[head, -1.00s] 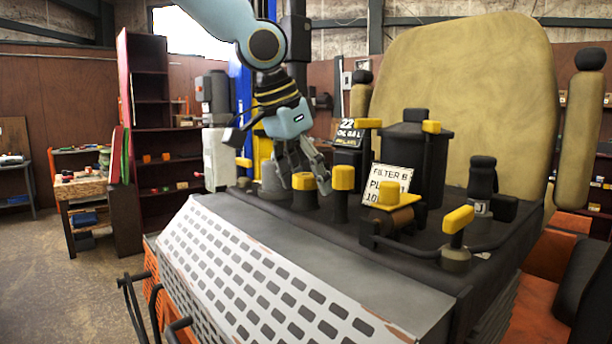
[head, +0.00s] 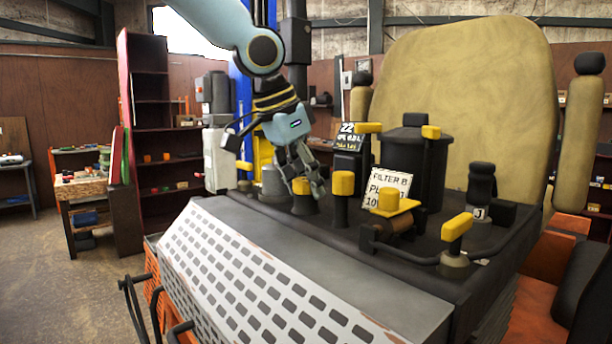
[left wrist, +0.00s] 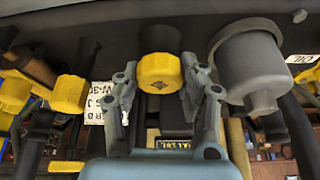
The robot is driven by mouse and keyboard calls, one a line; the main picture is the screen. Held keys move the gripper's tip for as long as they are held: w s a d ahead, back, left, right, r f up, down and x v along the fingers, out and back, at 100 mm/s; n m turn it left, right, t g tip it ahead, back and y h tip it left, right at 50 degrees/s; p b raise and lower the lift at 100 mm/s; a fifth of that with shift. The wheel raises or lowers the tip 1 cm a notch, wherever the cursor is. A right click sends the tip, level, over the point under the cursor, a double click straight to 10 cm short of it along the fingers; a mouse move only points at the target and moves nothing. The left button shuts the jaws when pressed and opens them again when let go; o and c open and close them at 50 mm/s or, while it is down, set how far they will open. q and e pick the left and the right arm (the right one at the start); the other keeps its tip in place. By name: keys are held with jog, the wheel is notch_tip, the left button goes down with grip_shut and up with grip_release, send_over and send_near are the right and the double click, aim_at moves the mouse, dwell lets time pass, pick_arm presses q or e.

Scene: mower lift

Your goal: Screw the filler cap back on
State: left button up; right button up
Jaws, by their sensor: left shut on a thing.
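The yellow filler cap (head: 303,187) sits on a dark neck on the machine's deck. In the left wrist view the cap (left wrist: 159,72) shows its faceted side and a small dark emblem. My left gripper (head: 306,182) comes down from above with its fingers on either side of the cap. In the left wrist view my left gripper (left wrist: 162,82) is shut on the cap. The threads and the seat under the cap are hidden. My right gripper is in neither view.
A taller yellow-topped post (head: 344,183) stands just right of the cap. A grey cylinder (head: 272,183) stands just left. A filter sign (head: 388,182), a black canister (head: 412,160) and a yellow-handled lever (head: 456,232) are further right. The sloped perforated panel (head: 260,270) in front is clear.

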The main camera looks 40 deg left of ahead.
pick_arm(q)
jog(key=shift+o, duration=0.2)
jog(key=shift+m+h, duration=0.4)
jog(key=shift+m, duration=0.6)
jog(key=shift+o, duration=0.2)
jog(key=m+g+h, duration=0.1)
jog(key=m, duration=0.2)
jog(key=shift+w+d, duration=0.1)
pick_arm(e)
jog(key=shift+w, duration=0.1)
